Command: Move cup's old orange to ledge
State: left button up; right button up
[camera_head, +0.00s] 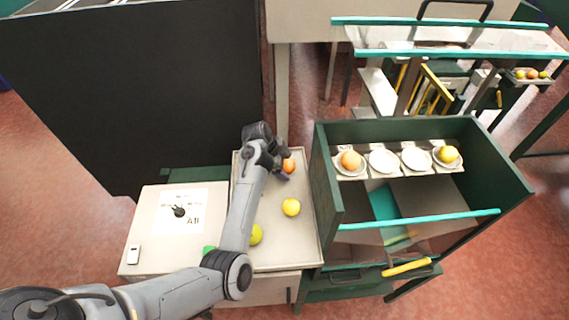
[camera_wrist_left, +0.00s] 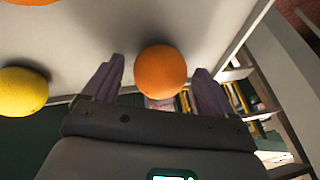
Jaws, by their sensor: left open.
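My left gripper (camera_head: 283,175) is open at the far end of the pale tray (camera_head: 268,253). An orange (camera_head: 289,165) shows right beside its fingers. In the left wrist view an orange (camera_wrist_left: 160,72) appears between the two spread fingers, with a gap on each side. A small pale pinkish shape shows below that orange, partly hidden; I cannot tell whether it is a cup. A yellow fruit (camera_wrist_left: 22,91) lies to its left, and part of another orange (camera_wrist_left: 30,2) shows at the top edge. I cannot clearly pick out the ledge. My right gripper is not in view.
Yellow fruits (camera_head: 291,206) and (camera_head: 256,235) lie on the tray. A green-walled cabinet (camera_head: 328,195) to the right has several saucers, with an orange (camera_head: 350,160) and a yellow fruit (camera_head: 448,154); two saucers are empty. A black panel (camera_head: 130,90) stands behind left.

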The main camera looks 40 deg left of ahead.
pick_arm(q)
jog(key=shift+s+a+r, duration=0.1)
jog(key=shift+r, duration=0.45)
jog(key=v, duration=1.1)
jog(key=shift+s+r, duration=0.1)
jog(key=shift+r, duration=0.1)
